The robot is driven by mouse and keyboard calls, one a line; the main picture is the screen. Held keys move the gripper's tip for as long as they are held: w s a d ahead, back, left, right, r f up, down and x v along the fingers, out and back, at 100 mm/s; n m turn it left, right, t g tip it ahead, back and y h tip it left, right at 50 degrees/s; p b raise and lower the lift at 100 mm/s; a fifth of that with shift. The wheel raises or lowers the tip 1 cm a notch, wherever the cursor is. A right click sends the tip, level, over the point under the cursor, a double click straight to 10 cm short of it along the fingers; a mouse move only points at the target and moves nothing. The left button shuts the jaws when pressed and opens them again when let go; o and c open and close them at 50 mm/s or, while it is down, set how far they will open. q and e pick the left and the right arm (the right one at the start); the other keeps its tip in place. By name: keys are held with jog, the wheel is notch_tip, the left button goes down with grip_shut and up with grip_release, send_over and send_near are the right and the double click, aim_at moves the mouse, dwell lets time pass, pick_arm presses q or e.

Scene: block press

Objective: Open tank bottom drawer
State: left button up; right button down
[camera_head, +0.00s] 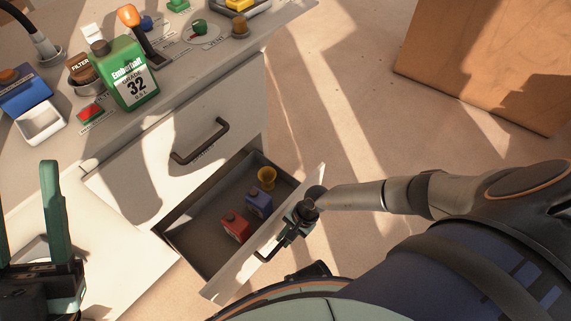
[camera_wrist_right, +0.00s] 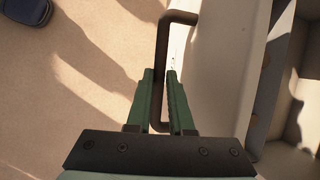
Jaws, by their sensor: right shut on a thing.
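The bottom drawer (camera_head: 205,222) stands open in the head view, pulled out of the white cabinet. In the right wrist view the green fingers (camera_wrist_right: 160,75) stand on either side of the handle (camera_wrist_right: 163,48). My left gripper (camera_head: 24,225) is at the lower left, with its fingers apart and nothing visible between them.
The upper drawer handle (camera_head: 200,141) is above, on a closed front. The countertop holds a green bottle (camera_head: 128,72), a blue container (camera_head: 25,91) and other small items. A wooden box (camera_head: 490,60) stands at the upper right. Open floor (camera_head: 335,100) lies between it and the cabinet.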

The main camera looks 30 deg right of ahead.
jog(key=shift+d, duration=0.1)
jog(key=c, duration=0.8)
grip_release()
pick_arm(q)
jog(key=shift+r, duration=0.1)
pick_arm(e)
jog(key=shift+r, duration=0.1)
pick_arm(q)
notch_tip(320, 180, up, 4)
jog(key=m+p, duration=0.1)
jog(key=p, duration=0.3)
jog(key=w+a+f+n+y+p, duration=0.1)
jog(key=w+f+n+y, duration=0.3)
jog(key=f+y, duration=0.1)
jog(key=shift+w+f+n+y+p, duration=0.25)
jog(key=shift+f+n+y+p, duration=0.1)
jog(key=shift+f+y, duration=0.1)
pick_arm(e)
jog(key=v, duration=1.2)
jog(key=shift+r, duration=0.15)
pick_arm(q)
jog(key=shift+a, duration=0.1)
